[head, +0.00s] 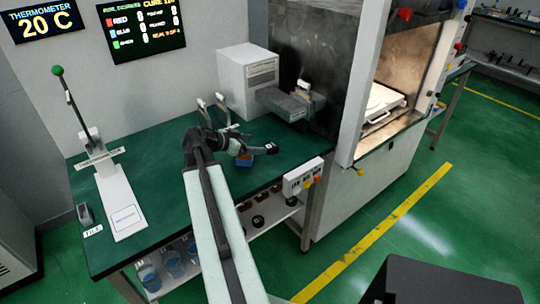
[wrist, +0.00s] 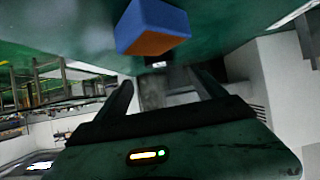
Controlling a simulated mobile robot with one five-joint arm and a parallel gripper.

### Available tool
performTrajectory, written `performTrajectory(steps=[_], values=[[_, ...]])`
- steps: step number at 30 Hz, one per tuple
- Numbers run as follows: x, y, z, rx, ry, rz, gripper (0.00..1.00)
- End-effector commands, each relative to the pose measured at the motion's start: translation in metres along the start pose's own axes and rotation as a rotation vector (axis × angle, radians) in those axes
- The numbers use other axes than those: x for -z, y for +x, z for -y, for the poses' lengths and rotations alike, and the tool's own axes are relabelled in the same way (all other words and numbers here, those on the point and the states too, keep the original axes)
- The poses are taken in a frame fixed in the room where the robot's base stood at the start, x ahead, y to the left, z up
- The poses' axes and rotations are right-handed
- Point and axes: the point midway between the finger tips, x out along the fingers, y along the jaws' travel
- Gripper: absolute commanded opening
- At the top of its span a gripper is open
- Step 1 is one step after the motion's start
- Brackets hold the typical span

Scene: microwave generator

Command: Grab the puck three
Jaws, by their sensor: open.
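A small dark puck-like thing (head: 271,148) with a white label lies on the green table, right of my gripper. I cannot read its number. Several black pucks (head: 258,222) with white labels sit on the shelf under the table, numbers also too small to read. My gripper (wrist: 165,84) is open in the wrist view, its two dark fingers apart. No puck is clearly held between them. A small pale mark (wrist: 158,64) shows just beyond the fingertips.
A blue and orange block (wrist: 150,28) is close to the fingers; it also shows on the table (head: 243,160). A grey machine (head: 248,82) stands behind. A control box (head: 303,178) is at the table's right edge. A lever stand (head: 118,195) is at left.

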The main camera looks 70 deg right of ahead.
Motion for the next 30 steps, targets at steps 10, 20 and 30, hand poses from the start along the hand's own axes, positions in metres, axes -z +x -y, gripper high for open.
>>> performTrajectory(steps=[10,20,30], values=[[-0.006,0.022,-0.001,-0.006,0.003,0.000,0.80],[-0.006,0.050,-0.001,-0.007,0.003,0.000,0.80],[-0.003,0.084,-0.001,-0.004,0.002,0.000,0.80]])
